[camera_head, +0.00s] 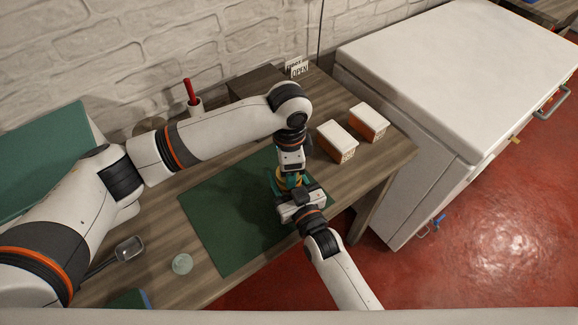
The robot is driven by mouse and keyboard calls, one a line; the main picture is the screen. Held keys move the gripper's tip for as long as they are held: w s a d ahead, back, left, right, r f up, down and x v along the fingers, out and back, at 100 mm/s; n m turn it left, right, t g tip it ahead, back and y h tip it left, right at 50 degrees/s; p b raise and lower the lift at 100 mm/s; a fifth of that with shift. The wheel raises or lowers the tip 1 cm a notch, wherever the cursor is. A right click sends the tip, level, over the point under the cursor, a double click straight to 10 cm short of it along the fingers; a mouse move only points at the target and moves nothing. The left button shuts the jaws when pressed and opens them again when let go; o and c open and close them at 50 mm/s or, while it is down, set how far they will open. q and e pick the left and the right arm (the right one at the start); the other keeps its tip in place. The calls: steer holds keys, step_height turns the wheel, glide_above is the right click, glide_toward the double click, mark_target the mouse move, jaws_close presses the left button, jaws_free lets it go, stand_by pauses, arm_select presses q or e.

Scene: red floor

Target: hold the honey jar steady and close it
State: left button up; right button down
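The honey jar (283,185) shows only as a small amber-yellow patch at the right part of the green mat (228,222). Both of my grippers crowd around it and hide most of it. My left gripper (290,178) points down from above, right over the jar. My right gripper (287,196) comes in from the front right and is at the jar's near side. The fingertips of both are too small and covered to show whether they are closed on anything. I cannot make out a lid on the jar or in a gripper.
Two white-topped boxes (337,141) (369,122) stand right of the arms. A pale round object (182,264) and a metal scoop (129,250) lie left of the mat. A red-handled item (191,92) stands in a white holder behind. A white chest (455,75) is at the right.

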arm_select(q)
steer(key=o, duration=1)
steer(key=shift+o, duration=0.7)
steer(key=shift+s, duration=0.1)
steer(key=shift+d+r, duration=0.1)
step_height(320, 180, up, 12)
steer(key=shift+w, duration=0.2)
arm_select(e)
steer(key=shift+f, duration=0.15)
steer(key=shift+c, duration=2.2)
jaws_free()
